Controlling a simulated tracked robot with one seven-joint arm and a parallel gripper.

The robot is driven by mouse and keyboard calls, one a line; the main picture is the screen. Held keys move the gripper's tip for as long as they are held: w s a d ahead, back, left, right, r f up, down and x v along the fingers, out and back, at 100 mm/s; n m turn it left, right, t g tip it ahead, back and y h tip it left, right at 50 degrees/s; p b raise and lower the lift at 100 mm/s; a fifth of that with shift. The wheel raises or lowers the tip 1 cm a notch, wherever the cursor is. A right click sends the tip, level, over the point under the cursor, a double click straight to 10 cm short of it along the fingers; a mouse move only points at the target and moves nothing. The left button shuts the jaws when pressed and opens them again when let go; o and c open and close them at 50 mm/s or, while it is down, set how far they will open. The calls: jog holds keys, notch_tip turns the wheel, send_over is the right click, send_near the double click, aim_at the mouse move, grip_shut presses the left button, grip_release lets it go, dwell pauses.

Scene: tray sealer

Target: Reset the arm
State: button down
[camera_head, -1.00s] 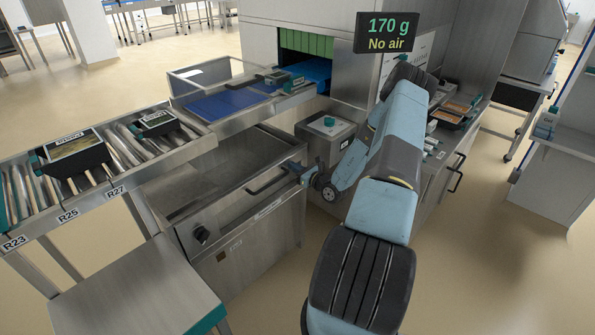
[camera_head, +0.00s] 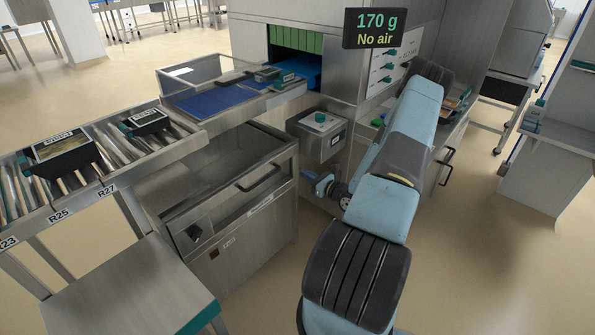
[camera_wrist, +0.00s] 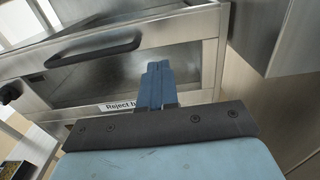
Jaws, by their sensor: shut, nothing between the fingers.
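My gripper (camera_head: 322,186) is at the front right of the steel reject bin cabinet (camera_head: 255,237) in the head view, below the grey box with a teal button (camera_head: 318,145). In the wrist view my gripper's blue fingers (camera_wrist: 154,80) are together with nothing between them. They point at the cabinet's clear panel, to the right of its dark handle (camera_wrist: 92,48) and just above the "Reject" label (camera_wrist: 120,106). I cannot tell the exact gap between the fingertips and the cabinet. My arm is bent, running from the lower middle of the head view up to the right.
A roller conveyor (camera_head: 185,138) with black trays (camera_head: 60,152) stands at the left. A blue belt (camera_head: 215,100) leads into the sealer. A display (camera_head: 380,28) reads "170 g, No air". A steel table (camera_head: 130,300) is at lower left. Open floor lies at right.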

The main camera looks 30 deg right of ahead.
jog(key=shift+v, duration=1.4)
jog(key=shift+r, duration=0.1)
jog(key=w+a+r+n+g+y, duration=0.1)
jog(key=a+r+n+g+y, duration=0.6)
jog(key=a+r+n, duration=0.6)
jog(key=s+a+r+n+g+h, duration=0.1)
jog(key=s+a+r+n+g, duration=0.35)
jog(key=r, duration=0.25)
jog(key=s+a+r+n+g, duration=0.3)
jog(key=a+r, duration=0.2)
jog(key=r, duration=0.3)
jog(key=s+a+r+n+t+h, duration=0.3)
jog(key=s+r+n+h, duration=0.8)
jog(key=s+r, duration=0.7)
jog(key=s+n, duration=0.1)
jog(key=s, duration=0.2)
jog(key=shift+a+r+h, duration=0.2)
jog(key=shift+h, duration=0.1)
jog(key=c, duration=1.8)
grip_release()
jog(key=shift+c, duration=0.2)
